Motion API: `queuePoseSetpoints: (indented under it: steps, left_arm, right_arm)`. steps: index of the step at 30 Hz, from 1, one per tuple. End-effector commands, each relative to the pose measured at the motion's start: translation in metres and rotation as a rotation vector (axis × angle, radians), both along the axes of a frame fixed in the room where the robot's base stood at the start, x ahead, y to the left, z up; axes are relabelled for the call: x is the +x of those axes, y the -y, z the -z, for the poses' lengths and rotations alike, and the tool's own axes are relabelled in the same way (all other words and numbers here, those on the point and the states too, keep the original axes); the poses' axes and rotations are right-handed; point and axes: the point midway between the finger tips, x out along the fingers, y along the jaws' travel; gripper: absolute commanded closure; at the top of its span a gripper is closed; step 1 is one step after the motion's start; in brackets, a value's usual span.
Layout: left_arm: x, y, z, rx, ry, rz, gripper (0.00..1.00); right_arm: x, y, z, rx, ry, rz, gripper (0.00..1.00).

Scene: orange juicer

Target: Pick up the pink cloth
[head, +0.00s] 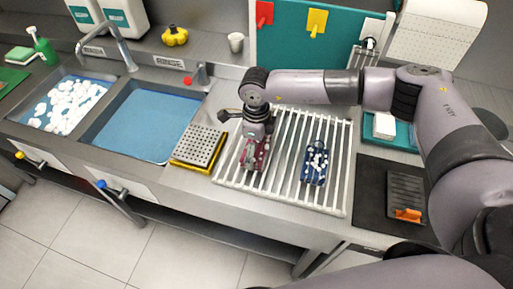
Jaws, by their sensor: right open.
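A dark pink cloth (262,157) lies on the white slatted rack (288,180), at the rack's left side. My right gripper (256,143) points down right over this cloth and hides part of it. The gripper is open; I cannot tell whether its fingers touch the cloth. My left gripper is not in view.
A blue item with white patches (316,166) lies on the rack, right of the cloth. A grey perforated block on yellow (200,146) stands left of the rack. A blue-filled sink (146,122) is farther left. A black mat (372,190) lies to the right.

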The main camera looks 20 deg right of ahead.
Motion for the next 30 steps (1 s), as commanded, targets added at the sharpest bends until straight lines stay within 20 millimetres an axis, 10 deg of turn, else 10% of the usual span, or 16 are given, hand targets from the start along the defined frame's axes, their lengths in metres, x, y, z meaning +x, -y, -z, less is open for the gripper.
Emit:
queuePoseSetpoints:
  steps: [18,30]
  left_arm:
    - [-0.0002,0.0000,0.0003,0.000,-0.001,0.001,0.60]
    - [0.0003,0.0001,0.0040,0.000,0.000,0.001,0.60]
  right_arm:
    - [-0.0005,-0.0001,0.0001,0.000,-0.002,0.000,0.38]
    - [0.0001,-0.0008,-0.0080,0.003,-0.001,0.000,0.38]
